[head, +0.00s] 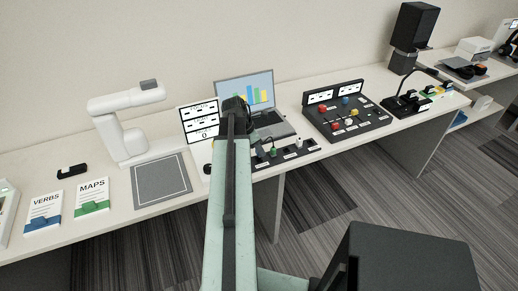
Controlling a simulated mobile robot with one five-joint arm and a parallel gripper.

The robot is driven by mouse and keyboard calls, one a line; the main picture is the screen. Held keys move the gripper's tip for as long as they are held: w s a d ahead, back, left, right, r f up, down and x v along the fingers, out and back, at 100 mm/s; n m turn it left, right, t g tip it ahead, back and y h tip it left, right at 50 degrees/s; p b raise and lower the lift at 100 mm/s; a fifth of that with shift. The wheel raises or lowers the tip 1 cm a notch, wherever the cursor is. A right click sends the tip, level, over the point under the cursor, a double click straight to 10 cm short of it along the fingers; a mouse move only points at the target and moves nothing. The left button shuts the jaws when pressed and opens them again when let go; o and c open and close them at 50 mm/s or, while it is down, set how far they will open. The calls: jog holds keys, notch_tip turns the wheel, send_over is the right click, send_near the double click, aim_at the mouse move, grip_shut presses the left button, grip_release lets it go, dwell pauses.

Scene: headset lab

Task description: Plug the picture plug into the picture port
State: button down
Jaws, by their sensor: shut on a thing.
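My gripper (235,108) is at the far end of my raised arm, in front of the laptop and the white label panel. It is seen from behind. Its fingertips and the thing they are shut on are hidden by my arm. A dark strip (285,153) lies on the table just right of my arm, with a green plug (273,152) and a white plug (299,143) standing on it. The strip's left part is covered by my arm. I cannot tell which port or plug is the picture one.
A laptop (283,128) with a bar chart stands behind the strip. A white panel (199,122) shows black labels. A control box with coloured knobs (346,125) is to the right.

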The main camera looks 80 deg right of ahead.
jog(key=shift+f+b, duration=1.05)
jog(key=c, duration=1.1)
grip_release()
jog(key=shift+o, duration=0.2)
jog(key=p+v, duration=0.7)
jog(key=shift+r, duration=0.35)
jog(key=shift+w+a, duration=0.1)
jog(key=shift+w, duration=0.05)
